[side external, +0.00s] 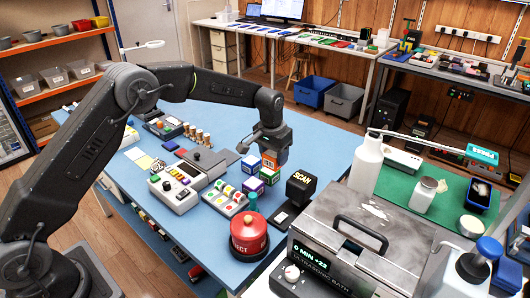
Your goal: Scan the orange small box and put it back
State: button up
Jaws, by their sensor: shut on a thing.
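The orange small box (270,162) is at the group of small boxes near the middle of the blue table. My gripper (272,151) points down from above and is shut on the orange box. Other small boxes, a blue one (251,164), a green one (269,177) and a purple one (254,186), are close beside or below it. I cannot tell whether the orange box touches them or hangs just above. The black scanner marked SCAN (301,187) stands to the right and nearer the camera.
A red round container (249,235) stands on the table's near edge. A button panel (174,188) and a tray of coloured pieces (224,197) lie left of the boxes. An ultrasonic bath (345,250) is at the front right. The blue table (315,145) is clear behind the gripper.

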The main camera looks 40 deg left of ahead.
aim_at(272, 165)
jog(key=shift+f, duration=2.3)
jog(key=shift+a+r, duration=0.15)
jog(key=shift+a, duration=0.25)
jog(key=s+a+r, duration=0.2)
jog(key=s+a, duration=0.4)
jog(key=a, duration=0.4)
jog(key=s+a+r, duration=0.3)
jog(key=s+a, duration=0.2)
jog(key=a, duration=0.6)
jog(key=w+d+f, duration=0.2)
jog(key=d, duration=0.1)
jog(key=w+d+f, duration=0.2)
jog(key=d, duration=0.1)
jog(key=w+d+f, duration=0.2)
jog(key=d+f, duration=0.1)
jog(key=shift+w+d+f, duration=0.1)
jog(key=shift+w+d, duration=0.15)
jog(key=shift+f, duration=2)
jog(key=shift+f, duration=0.1)
